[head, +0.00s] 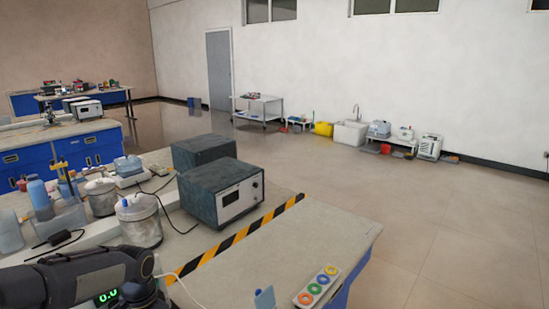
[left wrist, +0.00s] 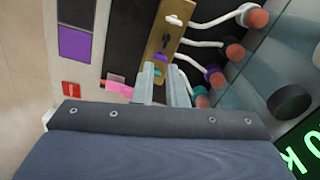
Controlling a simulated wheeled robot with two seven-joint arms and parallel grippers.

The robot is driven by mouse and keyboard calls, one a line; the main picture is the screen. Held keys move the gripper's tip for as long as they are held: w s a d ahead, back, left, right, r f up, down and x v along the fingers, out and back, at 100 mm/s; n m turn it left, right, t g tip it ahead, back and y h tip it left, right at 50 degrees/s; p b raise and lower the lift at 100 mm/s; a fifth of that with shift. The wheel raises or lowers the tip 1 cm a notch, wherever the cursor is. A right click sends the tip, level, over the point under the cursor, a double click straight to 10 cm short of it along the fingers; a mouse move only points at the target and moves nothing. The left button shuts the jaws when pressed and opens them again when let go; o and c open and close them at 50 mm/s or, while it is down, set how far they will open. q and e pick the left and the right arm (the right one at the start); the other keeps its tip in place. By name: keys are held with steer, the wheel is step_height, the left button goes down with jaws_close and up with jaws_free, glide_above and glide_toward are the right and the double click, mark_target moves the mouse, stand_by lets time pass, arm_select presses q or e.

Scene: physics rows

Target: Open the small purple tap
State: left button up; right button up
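In the left wrist view, a brass plate (left wrist: 157,40) carries small coloured taps. The small purple tap (left wrist: 160,57) sits low on it, just beyond my fingertips. A white tap (left wrist: 177,19) is above it, and a teal piece shows between my fingers. My left gripper (left wrist: 163,74) is open, its two pale fingers apart with a gap between them; contact with the purple tap cannot be told. In the head view my left arm (head: 75,278) enters at the lower left; its gripper and the taps are not discernible there. My right gripper is not in view.
White tubes end in reddish plugs (left wrist: 235,51) to the right of the plate. A dark panel with a purple square (left wrist: 75,44) and a pink clear piece (left wrist: 117,84) lie left. A green display (left wrist: 303,150) is close by. Grey boxes (head: 210,190) and jars stand on the bench.

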arm_select(q)
step_height(320, 180, up, 5)
steer(key=p, duration=0.3)
steer(key=shift+r+p, duration=0.1)
steer(key=shift+p, duration=0.25)
